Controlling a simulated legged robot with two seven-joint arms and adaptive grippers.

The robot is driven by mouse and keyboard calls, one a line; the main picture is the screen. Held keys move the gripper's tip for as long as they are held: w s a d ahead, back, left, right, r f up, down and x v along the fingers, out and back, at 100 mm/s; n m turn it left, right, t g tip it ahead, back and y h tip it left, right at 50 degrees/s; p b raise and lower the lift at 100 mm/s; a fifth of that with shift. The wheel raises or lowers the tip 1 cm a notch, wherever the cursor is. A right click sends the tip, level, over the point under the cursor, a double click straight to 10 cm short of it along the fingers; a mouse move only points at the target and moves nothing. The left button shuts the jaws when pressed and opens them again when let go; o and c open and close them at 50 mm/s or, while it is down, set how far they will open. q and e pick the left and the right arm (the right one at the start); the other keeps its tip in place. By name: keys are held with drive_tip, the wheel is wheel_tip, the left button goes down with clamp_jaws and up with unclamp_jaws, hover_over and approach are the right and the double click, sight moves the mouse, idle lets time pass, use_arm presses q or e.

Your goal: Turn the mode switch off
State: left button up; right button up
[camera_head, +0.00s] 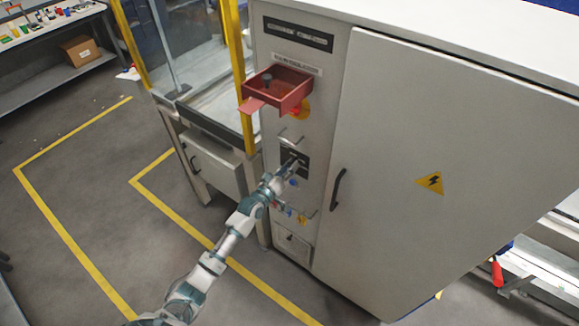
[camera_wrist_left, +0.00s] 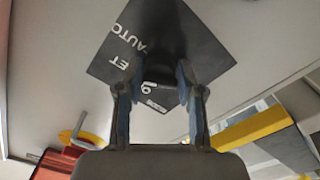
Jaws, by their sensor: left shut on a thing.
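The mode switch is a dark knob (camera_wrist_left: 168,45) on a black square plate (camera_wrist_left: 112,48) with white lettering, "AUTO" among it. In the head view the plate (camera_head: 288,153) is on the narrow front panel of a grey cabinet. My left gripper (camera_head: 291,169) reaches it from the lower left and partly hides the knob. In the left wrist view its fingers (camera_wrist_left: 157,80) are on both sides of the knob, shut on it. The exact pointing of the knob is hard to tell. My right gripper is not in view.
A red open box with a flap (camera_head: 276,90) sticks out above the plate. Handles, a blue button (camera_head: 293,183) and small controls are close by. The cabinet door (camera_head: 420,180) with a black handle (camera_head: 338,188) is to the right. Open floor lies left.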

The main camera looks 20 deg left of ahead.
use_arm(q)
drive_tip(key=n+p, duration=0.2)
drive_tip(key=n, duration=1)
idle(0.5)
drive_tip(key=o, duration=1.1)
drive_tip(key=shift+a, duration=0.1)
drive_tip(key=v, duration=1.2)
